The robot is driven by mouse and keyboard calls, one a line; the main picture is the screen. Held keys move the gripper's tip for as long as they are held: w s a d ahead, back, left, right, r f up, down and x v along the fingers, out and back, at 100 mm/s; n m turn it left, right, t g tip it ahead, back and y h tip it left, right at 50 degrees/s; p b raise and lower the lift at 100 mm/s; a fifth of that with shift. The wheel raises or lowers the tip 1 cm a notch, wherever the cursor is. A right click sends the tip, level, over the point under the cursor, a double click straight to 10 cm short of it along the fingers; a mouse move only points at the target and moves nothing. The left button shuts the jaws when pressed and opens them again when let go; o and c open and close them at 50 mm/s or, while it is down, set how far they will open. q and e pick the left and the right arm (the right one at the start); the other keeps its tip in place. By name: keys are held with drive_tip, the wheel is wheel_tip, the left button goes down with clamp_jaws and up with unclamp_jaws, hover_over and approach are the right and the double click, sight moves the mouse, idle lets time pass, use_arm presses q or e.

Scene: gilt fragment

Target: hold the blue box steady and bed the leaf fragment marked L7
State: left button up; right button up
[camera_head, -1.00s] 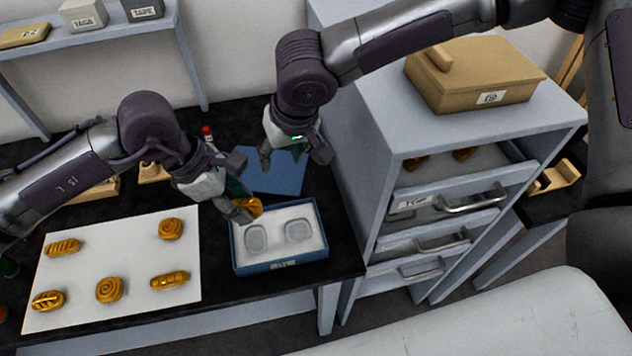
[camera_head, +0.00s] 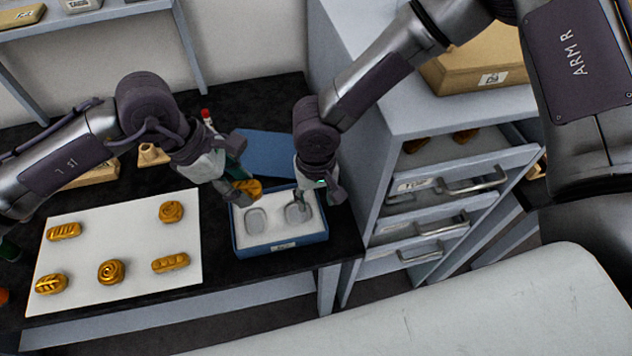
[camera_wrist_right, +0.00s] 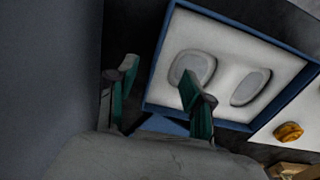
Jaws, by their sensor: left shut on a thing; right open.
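The blue box (camera_head: 282,248) stands near the table's front edge, its white bed holding two empty rounded recesses; it also fills much of the right wrist view (camera_wrist_right: 232,26). My left gripper (camera_head: 238,193) is shut on a gold leaf fragment (camera_head: 250,187) at the box's back left corner. No marking on this fragment is readable. My right gripper (camera_head: 318,203) is open at the box's right wall. In the right wrist view its fingers (camera_wrist_right: 157,95) are apart, one over the recess side and one outside the wall. I cannot tell whether they touch the box.
Several gold fragments (camera_head: 111,271) lie on a white sheet (camera_head: 138,240) left of the box. A blue panel (camera_head: 270,152) lies behind the box. A grey drawer cabinet (camera_head: 362,150) stands close on the right, its top drawer open, with a tan box (camera_head: 470,72) on top.

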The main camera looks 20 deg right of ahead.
drive_tip(key=shift+f, duration=0.8)
drive_tip(key=shift+c, duration=0.3)
clamp_jaws()
